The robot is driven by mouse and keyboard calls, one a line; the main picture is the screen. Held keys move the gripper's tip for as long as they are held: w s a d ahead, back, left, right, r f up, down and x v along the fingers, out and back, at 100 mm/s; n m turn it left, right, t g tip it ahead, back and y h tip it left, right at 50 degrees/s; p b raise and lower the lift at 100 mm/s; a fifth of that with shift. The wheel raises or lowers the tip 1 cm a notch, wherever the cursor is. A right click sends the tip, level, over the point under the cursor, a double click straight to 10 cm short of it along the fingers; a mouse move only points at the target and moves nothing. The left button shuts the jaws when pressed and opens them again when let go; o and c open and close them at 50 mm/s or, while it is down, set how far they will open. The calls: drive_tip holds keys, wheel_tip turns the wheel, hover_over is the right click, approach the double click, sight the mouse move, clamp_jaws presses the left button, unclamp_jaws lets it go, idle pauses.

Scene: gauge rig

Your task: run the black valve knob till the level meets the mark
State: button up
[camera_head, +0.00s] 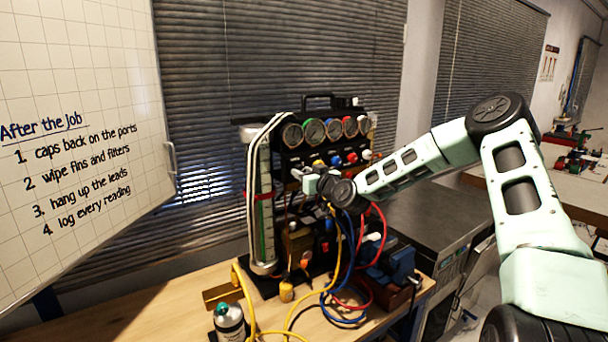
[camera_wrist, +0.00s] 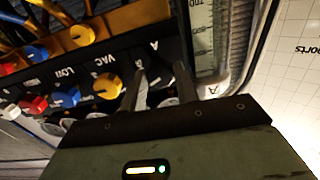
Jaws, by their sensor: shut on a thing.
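The gauge rig (camera_head: 318,160) stands on the wooden bench, with a tall sight tube (camera_head: 266,220) on its left side. A red band (camera_head: 263,195) crosses the tube about midway up. Green shows inside the tube, but I cannot clearly make out where its level ends against the band. My gripper (camera_head: 305,176) is at the left end of the rig's knob row, close beside the tube. In the wrist view, its two fingers (camera_wrist: 162,80) are shut around the black valve knob, which is dark and mostly hidden between them. The tube's scale (camera_wrist: 203,30) shows only partly there.
Yellow (camera_wrist: 107,87), blue (camera_wrist: 66,97) and red (camera_wrist: 34,105) knobs sit along the panel beside my gripper. Blue, red and yellow hoses (camera_head: 345,250) hang in front of the rig. A bottle (camera_head: 230,322) stands at the bench front. A whiteboard (camera_head: 80,80) is at left.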

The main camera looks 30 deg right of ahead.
drive_tip(key=shift+m+b, duration=2.35)
drive_tip(key=shift+m, duration=0.25)
drive_tip(key=o, duration=1)
drive_tip(key=shift+c, duration=0.2)
drive_tip(key=s+b, duration=0.4)
drive_tip(key=s, duration=1.3)
drive_tip(key=shift+s+d, duration=0.25)
